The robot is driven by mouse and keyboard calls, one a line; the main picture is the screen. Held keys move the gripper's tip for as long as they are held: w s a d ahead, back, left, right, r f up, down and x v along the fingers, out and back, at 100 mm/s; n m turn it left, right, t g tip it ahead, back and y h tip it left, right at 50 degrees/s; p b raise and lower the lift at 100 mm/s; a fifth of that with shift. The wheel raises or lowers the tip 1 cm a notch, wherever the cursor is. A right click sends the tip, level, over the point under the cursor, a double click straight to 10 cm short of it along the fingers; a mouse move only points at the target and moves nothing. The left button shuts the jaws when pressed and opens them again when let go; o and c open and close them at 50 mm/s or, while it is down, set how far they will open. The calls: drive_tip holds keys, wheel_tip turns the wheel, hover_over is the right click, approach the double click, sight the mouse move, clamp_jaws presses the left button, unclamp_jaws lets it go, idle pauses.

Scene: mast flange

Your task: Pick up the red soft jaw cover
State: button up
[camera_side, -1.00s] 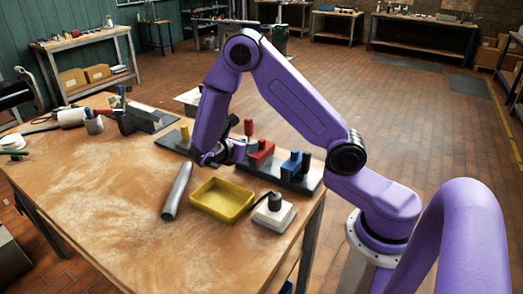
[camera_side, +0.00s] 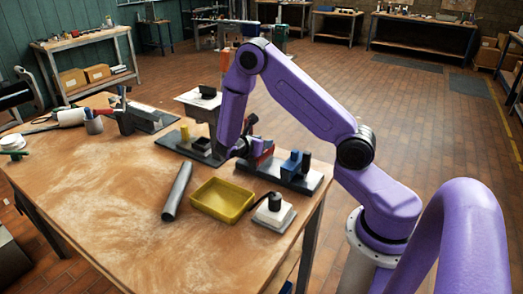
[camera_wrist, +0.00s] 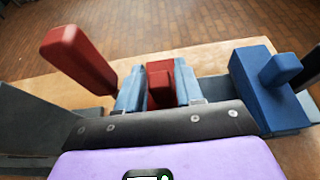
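The red soft jaw cover seems to be the red block (camera_side: 266,152) on the dark base plate in the side view, partly hidden by my gripper (camera_side: 243,149). In the wrist view the red block (camera_wrist: 160,86) lies between the two light blue fingers of my gripper (camera_wrist: 158,88), one on each side. The fingers are very close to its sides. I cannot tell whether they touch it. Its lower part is hidden behind the dark gripper bar.
A blue block (camera_wrist: 262,85) stands close on the right and a red upright handle (camera_wrist: 78,60) close on the left. A yellow tray (camera_side: 222,200), a grey tube (camera_side: 177,191) and a white box with a black knob (camera_side: 274,212) lie nearby. The table's left front is clear.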

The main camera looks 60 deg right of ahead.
clamp_jaws()
drive_tip(key=shift+r, duration=0.15)
